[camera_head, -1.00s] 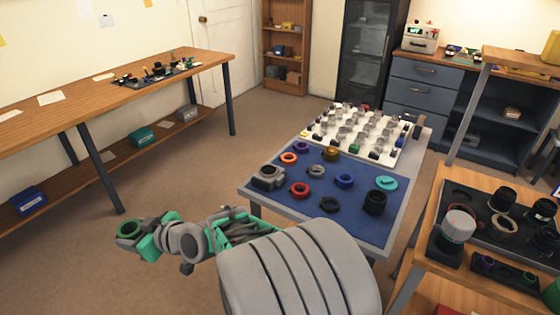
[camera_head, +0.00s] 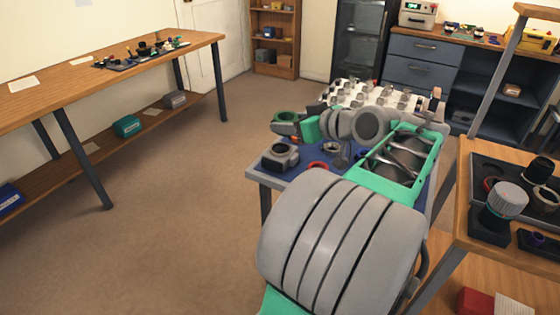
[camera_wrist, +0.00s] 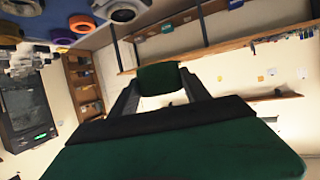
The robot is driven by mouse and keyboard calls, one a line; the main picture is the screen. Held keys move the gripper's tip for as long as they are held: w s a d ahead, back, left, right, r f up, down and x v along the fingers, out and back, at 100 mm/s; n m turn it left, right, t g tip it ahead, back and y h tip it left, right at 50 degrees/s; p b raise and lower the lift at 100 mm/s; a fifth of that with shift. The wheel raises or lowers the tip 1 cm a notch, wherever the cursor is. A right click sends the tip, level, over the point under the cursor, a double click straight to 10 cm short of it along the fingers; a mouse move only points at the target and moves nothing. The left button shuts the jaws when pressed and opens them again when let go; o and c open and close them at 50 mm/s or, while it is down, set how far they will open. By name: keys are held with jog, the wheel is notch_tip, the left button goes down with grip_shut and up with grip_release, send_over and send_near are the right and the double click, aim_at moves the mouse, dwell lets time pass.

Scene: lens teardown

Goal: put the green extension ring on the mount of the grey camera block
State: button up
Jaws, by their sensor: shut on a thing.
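My gripper (camera_head: 291,122) is shut on the green extension ring (camera_head: 284,115) and holds it in the air near the mat's left far side, in the head view. In the wrist view the ring (camera_wrist: 161,78) shows as a dark green band between the two fingers. The grey camera block (camera_head: 280,156) sits on the near left corner of the blue mat (camera_head: 262,165), below the ring in the picture and apart from it. Its round mount faces up and looks empty. In the wrist view a pale grey block (camera_wrist: 121,10), likely the same one, shows at the top edge.
My arm hides much of the mat. A red ring (camera_head: 318,165) and a grey ring (camera_head: 331,147) lie right of the block. A white tray (camera_head: 345,85) of small parts stands behind. A wooden bench (camera_head: 456,205) with lens parts is at right. Open floor lies left.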

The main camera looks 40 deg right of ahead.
jog(key=s+d, duration=0.3)
jog(key=s, duration=0.2)
jog(key=b, duration=0.3)
send_over(283, 150)
jog(key=shift+m+h, duration=0.3)
jog(key=shift+h, duration=0.1)
jog(key=f, duration=0.9)
jog(key=shift+s+f, duration=0.1)
jog(key=shift+s, duration=0.2)
jog(key=f, duration=0.3)
jog(key=shift+w+b, duration=0.25)
jog(key=shift+b, duration=0.1)
jog(key=shift+f, duration=0.25)
jog(key=shift+f, duration=0.1)
jog(key=shift+f, duration=0.2)
jog(key=o, duration=1.5)
jog(key=shift+r, duration=0.1)
